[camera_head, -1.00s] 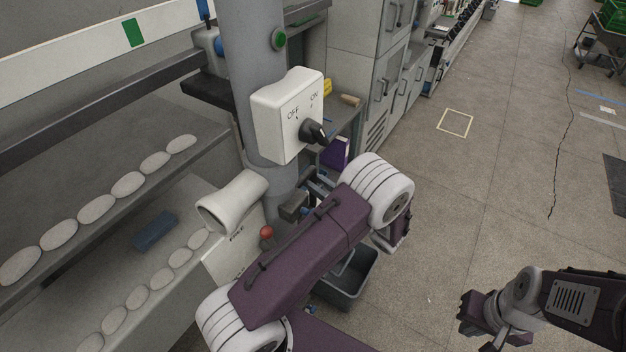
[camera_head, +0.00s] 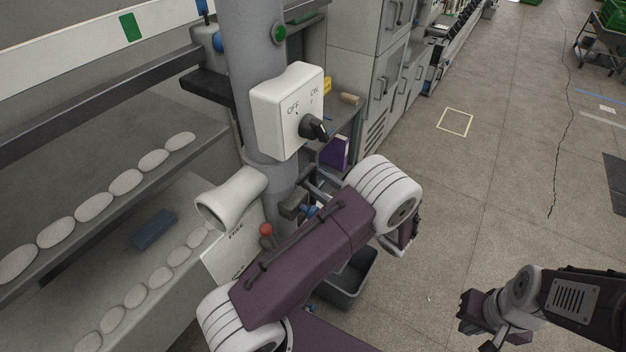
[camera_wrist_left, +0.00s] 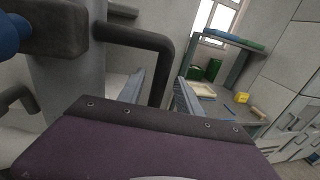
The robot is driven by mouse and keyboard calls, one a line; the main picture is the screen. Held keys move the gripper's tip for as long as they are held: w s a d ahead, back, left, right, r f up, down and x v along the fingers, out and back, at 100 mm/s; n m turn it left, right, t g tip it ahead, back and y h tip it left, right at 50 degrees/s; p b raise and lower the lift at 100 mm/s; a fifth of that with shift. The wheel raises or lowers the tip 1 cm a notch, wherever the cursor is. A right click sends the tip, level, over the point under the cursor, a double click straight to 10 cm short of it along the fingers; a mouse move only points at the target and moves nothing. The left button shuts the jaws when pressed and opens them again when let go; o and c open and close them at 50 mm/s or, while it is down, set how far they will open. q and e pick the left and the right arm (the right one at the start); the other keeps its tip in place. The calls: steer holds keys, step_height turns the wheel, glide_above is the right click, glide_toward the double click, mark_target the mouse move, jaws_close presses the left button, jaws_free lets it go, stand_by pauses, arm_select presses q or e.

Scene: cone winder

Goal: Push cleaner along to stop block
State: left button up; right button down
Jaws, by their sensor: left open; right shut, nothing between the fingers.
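I take the cleaner to be the thick grey column (camera_head: 262,80) with a white OFF/ON switch box (camera_head: 285,112) and a white flared nozzle (camera_head: 232,197). In the left wrist view, a bent dark handle (camera_wrist_left: 150,38) comes off a dark block on the grey column. My left gripper (camera_wrist_left: 160,88) is open, with the handle's downward leg showing between its fingers; I see no clear contact. In the head view my left forearm mostly hides this gripper. My right gripper (camera_head: 478,313) is shut and empty above the floor. I cannot pick out a stop block.
Machine shelves (camera_head: 90,160) with white oval pieces and a blue block (camera_head: 153,230) lie at left. A grey bin (camera_head: 350,278) stands below my left arm. Grey cabinets (camera_head: 365,60) line the far side.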

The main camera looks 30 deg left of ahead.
arm_select(q)
steer(key=b+v, duration=0.1)
steer(key=v, duration=0.6)
steer(key=shift+b, duration=0.3)
steer(key=shift+d, duration=0.2)
